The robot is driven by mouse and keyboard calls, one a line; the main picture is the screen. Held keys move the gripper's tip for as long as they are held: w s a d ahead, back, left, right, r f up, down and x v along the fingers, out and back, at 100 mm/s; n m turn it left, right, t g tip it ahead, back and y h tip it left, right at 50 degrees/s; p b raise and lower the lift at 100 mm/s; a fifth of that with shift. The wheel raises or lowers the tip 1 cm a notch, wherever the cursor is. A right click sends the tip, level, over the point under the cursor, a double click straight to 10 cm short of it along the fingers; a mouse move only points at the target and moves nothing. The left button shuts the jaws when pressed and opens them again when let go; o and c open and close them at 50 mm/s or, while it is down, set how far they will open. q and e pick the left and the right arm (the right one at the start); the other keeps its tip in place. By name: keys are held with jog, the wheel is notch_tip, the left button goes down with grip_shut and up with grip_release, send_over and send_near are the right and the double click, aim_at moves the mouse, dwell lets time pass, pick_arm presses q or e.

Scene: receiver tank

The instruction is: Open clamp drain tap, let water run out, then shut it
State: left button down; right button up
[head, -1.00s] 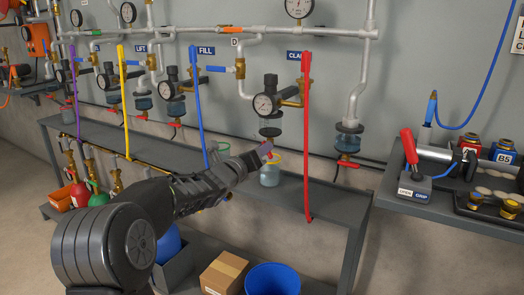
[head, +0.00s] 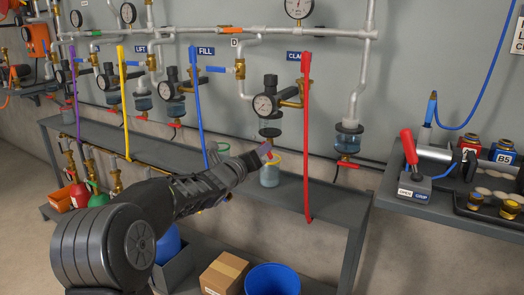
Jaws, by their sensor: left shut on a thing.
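The clamp regulator with its round gauge (head: 264,104) hangs under the partly hidden blue clamp label (head: 297,56). Its clear bowl (head: 270,125) is below it. My left gripper (head: 266,153) is just under this bowl, shut on the drain tap's red handle, of which only a small reddish part shows. The tap body is mostly hidden by the fingers. A clear jar with a yellow rim (head: 270,176) stands on the shelf directly below the gripper. I cannot make out a water stream. My right gripper is not in view.
A red upright lever (head: 307,140) stands close to the right of the jar, a blue one (head: 197,110) to the left. Another red tap (head: 347,165) sits farther right. A blue bucket (head: 272,279) and a cardboard box (head: 223,272) are below the shelf (head: 335,200).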

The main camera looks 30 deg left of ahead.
pick_arm(q)
jog(key=shift+n, duration=0.3)
jog(key=n+p, duration=0.1)
jog(key=n, duration=1)
jog(key=shift+r, duration=0.15)
dwell(0.4)
jog(key=c, duration=1.8)
grip_release()
jog(key=shift+s, duration=0.1)
